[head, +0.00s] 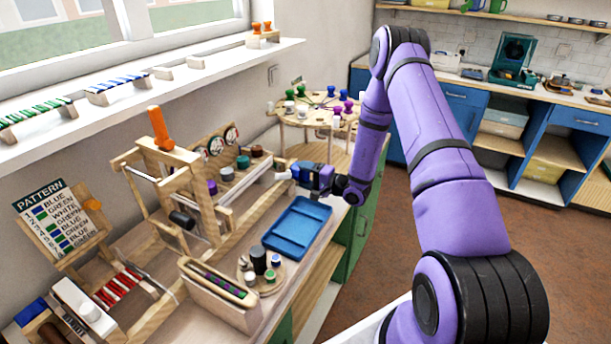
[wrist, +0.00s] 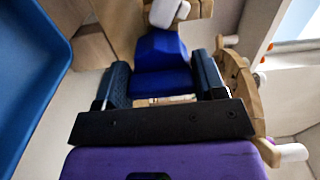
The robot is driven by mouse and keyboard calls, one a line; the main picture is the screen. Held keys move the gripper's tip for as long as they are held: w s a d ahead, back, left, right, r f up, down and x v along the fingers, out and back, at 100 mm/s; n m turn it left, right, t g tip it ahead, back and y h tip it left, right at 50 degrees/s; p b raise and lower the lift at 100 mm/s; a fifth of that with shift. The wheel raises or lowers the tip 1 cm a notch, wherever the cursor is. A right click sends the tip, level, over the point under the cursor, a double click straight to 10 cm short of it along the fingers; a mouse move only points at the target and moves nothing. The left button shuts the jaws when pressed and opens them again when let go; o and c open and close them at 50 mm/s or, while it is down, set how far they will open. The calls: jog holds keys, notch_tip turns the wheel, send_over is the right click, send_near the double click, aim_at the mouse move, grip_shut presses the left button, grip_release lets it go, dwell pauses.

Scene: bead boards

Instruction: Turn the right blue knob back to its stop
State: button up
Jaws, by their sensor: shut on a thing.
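A blue knob (wrist: 161,52) fills the space between the two dark finger pads of my gripper (wrist: 163,78) in the wrist view. The pads touch it on both sides, so the gripper is shut on it. The knob is mostly hidden there by the fingers. I cannot tell how far it is turned. No second blue knob can be made out.
A blue tray (head: 297,226) lies just in front of my gripper. A round wooden stand with coloured pegs (head: 318,110) is close behind. A pattern board (head: 58,222) leans at the far left.

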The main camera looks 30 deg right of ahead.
jog(key=shift+f, duration=0.1)
jog(key=o, duration=0.9)
jog(key=shift+s, duration=0.1)
jog(key=v, duration=1)
jog(key=shift+s+d, duration=0.25)
jog(key=shift+s, duration=0.05)
